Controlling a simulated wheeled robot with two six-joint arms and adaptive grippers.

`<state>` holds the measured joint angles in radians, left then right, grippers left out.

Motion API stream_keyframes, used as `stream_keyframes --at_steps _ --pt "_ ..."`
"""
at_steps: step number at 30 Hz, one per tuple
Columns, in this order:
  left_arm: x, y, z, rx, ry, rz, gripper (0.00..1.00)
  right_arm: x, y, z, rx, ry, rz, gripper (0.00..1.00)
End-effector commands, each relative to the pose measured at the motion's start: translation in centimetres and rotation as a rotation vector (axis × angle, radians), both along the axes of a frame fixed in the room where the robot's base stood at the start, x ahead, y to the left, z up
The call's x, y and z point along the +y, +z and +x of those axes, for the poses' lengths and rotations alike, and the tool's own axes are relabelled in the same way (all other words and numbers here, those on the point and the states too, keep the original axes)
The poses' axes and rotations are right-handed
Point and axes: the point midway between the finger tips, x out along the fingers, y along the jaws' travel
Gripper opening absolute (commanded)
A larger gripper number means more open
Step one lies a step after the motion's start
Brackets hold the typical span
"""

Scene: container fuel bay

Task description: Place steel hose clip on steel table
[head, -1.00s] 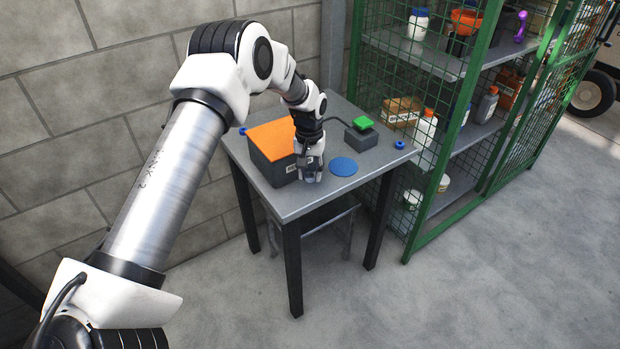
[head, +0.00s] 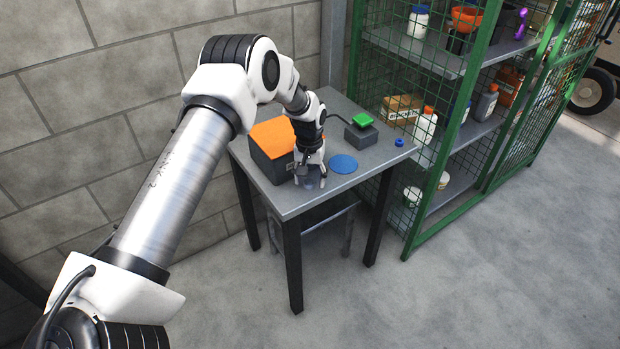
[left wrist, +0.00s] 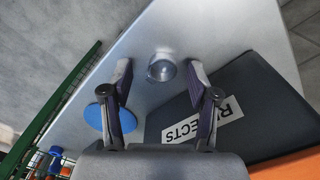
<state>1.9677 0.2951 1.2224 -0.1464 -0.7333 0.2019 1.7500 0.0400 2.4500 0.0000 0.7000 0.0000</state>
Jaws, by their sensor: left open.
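The steel table (head: 345,190) has a grey top and dark legs. It also shows in the left wrist view (left wrist: 195,25). My left gripper (head: 309,181) points down over the table's front part and is open. In the left wrist view a small round, shiny grey ring-like thing, seemingly the steel hose clip (left wrist: 162,68), sits on the tabletop between the spread fingertips (left wrist: 158,70). In the head view the clip (head: 312,183) is faint and partly hidden by the fingers. My right gripper is not in view.
A dark box with an orange top (head: 271,136) and a REJECTS label (left wrist: 200,125) stands close beside the gripper. A blue disc (head: 343,164) lies to its right. Behind are a small box with a green top (head: 361,128) and a green mesh shelf cage (head: 408,200).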

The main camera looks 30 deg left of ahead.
Motion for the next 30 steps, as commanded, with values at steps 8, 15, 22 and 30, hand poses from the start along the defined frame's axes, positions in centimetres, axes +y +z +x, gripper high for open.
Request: stream_keyframes --at_steps 8,15,22,30 --pt "0.1 5.9 0.1 -0.006 0.0 0.0 0.6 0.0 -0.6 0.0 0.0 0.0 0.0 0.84" --pt "0.2 11.0 0.0 -0.002 0.0 0.0 0.6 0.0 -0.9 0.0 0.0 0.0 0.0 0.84" --pt "0.2 12.1 -0.1 0.0 0.0 0.0 0.6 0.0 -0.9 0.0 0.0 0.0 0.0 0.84" --pt "-0.9 9.5 -0.8 0.006 -0.021 -0.005 0.6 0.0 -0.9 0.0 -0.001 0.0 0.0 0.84"
